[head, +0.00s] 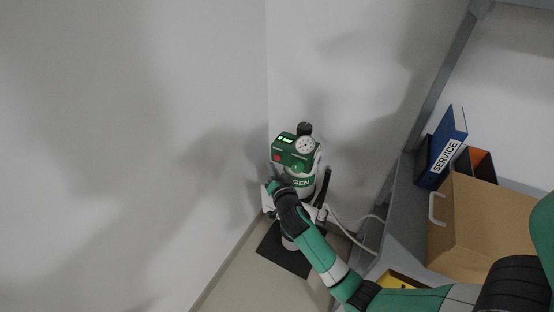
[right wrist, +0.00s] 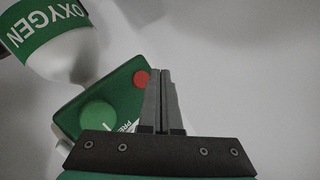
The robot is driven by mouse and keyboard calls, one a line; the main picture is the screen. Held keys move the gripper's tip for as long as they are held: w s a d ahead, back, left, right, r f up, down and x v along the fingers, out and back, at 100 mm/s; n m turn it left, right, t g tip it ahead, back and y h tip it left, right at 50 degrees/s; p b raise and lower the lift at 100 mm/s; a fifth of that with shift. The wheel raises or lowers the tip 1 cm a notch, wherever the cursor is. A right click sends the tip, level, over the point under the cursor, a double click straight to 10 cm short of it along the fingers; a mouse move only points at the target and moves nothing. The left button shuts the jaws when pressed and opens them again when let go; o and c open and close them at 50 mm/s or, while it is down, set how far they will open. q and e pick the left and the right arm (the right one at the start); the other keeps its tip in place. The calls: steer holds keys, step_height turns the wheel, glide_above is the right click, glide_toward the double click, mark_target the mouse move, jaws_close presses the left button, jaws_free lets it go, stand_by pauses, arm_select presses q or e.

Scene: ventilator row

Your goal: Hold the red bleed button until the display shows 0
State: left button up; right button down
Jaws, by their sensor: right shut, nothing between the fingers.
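The green control box (head: 291,157) sits at the top of an oxygen cylinder (head: 303,183) in the corner. Its lit display (head: 285,139) shows small characters that seem to end in "bar"; the figure is too small to read surely. The red bleed button (head: 277,158) is on the box's left side; in the right wrist view the button (right wrist: 141,78) is just left of my fingertips. My right gripper (right wrist: 160,72) is shut and empty, its tips beside the button; I cannot tell whether they touch it. In the head view the gripper (head: 271,184) is below the box. My left gripper is not in view.
A round gauge (head: 305,145) and a green knob (right wrist: 98,115) are on the box. The cylinder stands over a dark mat (head: 285,259). White walls are close behind and left. A shelf at the right holds a blue binder (head: 448,140) and a cardboard box (head: 484,225).

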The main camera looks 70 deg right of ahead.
steer(key=shift+w+a+b, duration=0.2)
steer(key=shift+a+b, duration=0.35)
steer(key=shift+a, duration=1.3)
steer(key=shift+a, duration=0.1)
